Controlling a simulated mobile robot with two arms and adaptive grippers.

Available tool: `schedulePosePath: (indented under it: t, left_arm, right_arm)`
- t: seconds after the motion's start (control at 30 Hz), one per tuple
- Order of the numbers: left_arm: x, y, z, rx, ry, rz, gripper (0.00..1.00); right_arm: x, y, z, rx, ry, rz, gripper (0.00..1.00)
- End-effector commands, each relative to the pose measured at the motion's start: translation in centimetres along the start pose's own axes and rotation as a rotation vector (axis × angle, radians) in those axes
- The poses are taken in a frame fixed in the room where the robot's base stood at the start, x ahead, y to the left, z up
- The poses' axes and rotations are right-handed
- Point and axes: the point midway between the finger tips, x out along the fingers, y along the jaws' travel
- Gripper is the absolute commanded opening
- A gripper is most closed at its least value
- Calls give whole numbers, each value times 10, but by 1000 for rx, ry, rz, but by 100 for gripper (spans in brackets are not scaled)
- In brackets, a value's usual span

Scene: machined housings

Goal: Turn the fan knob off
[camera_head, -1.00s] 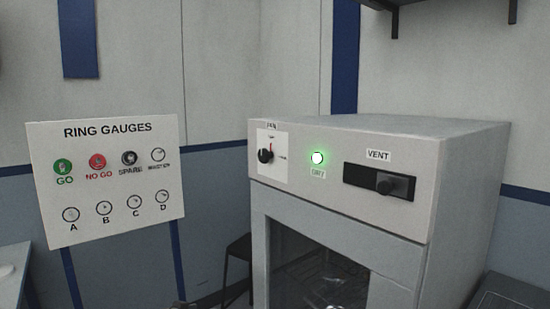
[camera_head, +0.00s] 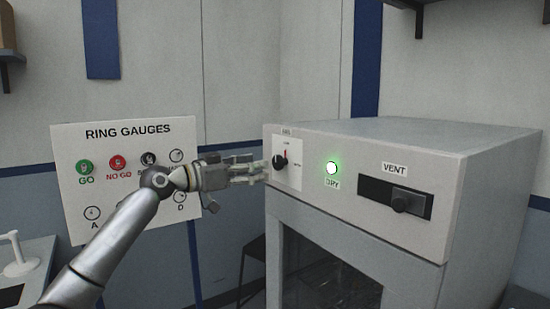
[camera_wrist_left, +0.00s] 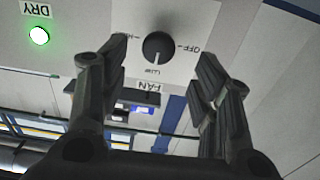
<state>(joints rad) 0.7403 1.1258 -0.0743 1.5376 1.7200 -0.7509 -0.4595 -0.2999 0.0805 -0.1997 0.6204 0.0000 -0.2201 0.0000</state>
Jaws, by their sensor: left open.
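The fan knob (camera_head: 280,161) is a black round knob on a white label plate at the left of the grey cabinet's front panel. The left wrist view, which is upside down, shows the knob (camera_wrist_left: 157,46) with its light pointer line toward the middle mark, apparently LOW; OFF is printed at the right of that picture. My left gripper (camera_head: 262,171) is beside the panel, just left of the knob. In the wrist view its open fingers (camera_wrist_left: 160,62) stand on either side of the knob, with nothing gripped; contact cannot be told. My right gripper is not in view.
A green-lit DRY light (camera_head: 332,168) is right of the knob, and a VENT slider (camera_head: 400,203) is farther right. A RING GAUGES board (camera_head: 70,150) stands behind my left arm. A dark stool (camera_head: 252,262) is below, beside the cabinet.

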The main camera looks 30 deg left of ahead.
Motion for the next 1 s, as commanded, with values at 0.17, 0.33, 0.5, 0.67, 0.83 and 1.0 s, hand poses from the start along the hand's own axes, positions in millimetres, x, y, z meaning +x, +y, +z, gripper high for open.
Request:
schedulePosePath:
  t: [0.17,0.33,0.5,0.67,0.83,1.0]
  left_arm:
    - [34,1,-6,-4,3,2,57]
    - [56,0,-4,-2,2,0,57]
    - [66,0,-1,0,1,-1,57]
    - [67,0,0,1,0,-1,57]
    - [67,0,0,1,0,-1,49]
    - [67,0,0,0,0,-1,28]
  right_arm:
    - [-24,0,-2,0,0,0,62]
    - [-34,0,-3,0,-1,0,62]
    - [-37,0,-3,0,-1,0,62]
    - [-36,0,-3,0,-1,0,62]
    - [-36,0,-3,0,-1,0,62]
    - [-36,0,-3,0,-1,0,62]
